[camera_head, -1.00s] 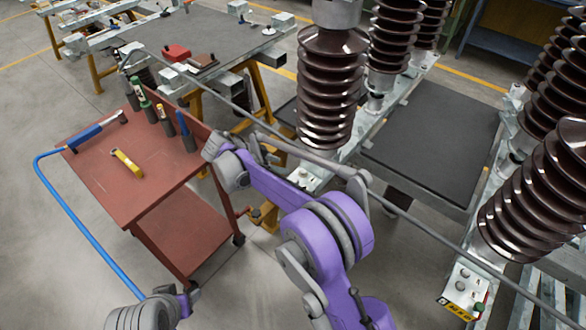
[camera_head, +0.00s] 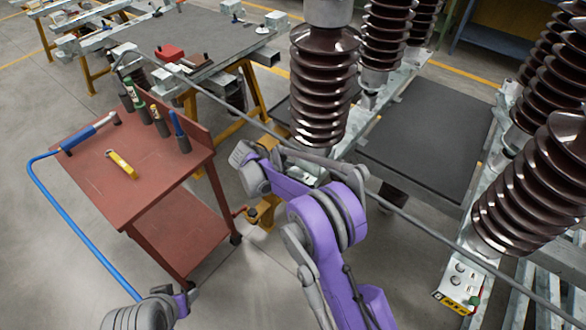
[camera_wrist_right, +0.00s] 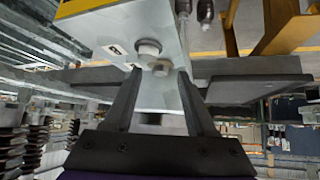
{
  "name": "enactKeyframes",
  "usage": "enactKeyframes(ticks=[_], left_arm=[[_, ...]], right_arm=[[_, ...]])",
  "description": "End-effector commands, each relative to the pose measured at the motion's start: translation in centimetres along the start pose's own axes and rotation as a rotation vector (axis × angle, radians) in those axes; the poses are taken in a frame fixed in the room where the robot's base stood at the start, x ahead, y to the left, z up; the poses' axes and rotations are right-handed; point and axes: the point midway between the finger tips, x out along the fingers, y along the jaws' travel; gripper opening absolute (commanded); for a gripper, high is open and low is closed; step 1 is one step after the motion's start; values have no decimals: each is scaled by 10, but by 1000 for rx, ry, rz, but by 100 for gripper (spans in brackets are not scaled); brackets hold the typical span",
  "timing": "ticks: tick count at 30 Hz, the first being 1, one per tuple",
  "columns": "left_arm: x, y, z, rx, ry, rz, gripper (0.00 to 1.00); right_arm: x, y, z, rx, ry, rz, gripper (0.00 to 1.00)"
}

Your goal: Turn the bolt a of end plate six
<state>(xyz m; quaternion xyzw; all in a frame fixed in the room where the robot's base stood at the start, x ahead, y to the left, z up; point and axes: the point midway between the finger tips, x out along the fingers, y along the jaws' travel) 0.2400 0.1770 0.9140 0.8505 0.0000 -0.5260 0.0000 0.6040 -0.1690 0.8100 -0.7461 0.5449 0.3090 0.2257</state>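In the right wrist view, a light grey end plate (camera_wrist_right: 120,28) with a yellow edge and small white labels fills the top middle. It carries a pale round bolt head (camera_wrist_right: 149,48), and a second one (camera_wrist_right: 160,68) lies lower, close to my fingertips. My right gripper (camera_wrist_right: 158,73) has its two dark fingers apart, with the lower bolt head between or just beyond the tips. I cannot tell contact, nor read the plate's number. In the head view, my right wrist is by the plate (camera_head: 312,172) under the near left insulator; its fingers are mostly hidden.
Brown ribbed insulators (camera_head: 322,85) stand close above my right arm. A thin grey rail crosses in front of them. A red cart (camera_head: 95,185) with a blue tool (camera_head: 90,132), yellow tool (camera_head: 121,164) and several upright tools stands left. Another end plate (camera_head: 465,287) is lower right.

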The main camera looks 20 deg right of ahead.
Motion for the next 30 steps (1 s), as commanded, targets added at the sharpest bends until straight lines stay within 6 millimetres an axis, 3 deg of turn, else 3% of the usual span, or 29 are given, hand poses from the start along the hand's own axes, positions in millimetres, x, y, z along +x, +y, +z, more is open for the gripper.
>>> enactKeyframes(ticks=[1, 9, 22, 30], left_arm=[[0, 0, 0, 0, 0, 0, 57], [0, 0, 0, 0, 0, 0, 57], [2, 0, 2, 0, -2, 0, 57], [13, 0, 11, 0, -8, 0, 57]], right_arm=[[0, 0, 0, 0, 0, 0, 48], [0, 0, 0, 0, 0, 0, 0], [0, 1, 0, -22, 0, -22, 0], [1, 5, 1, -126, 0, -125, 0]])
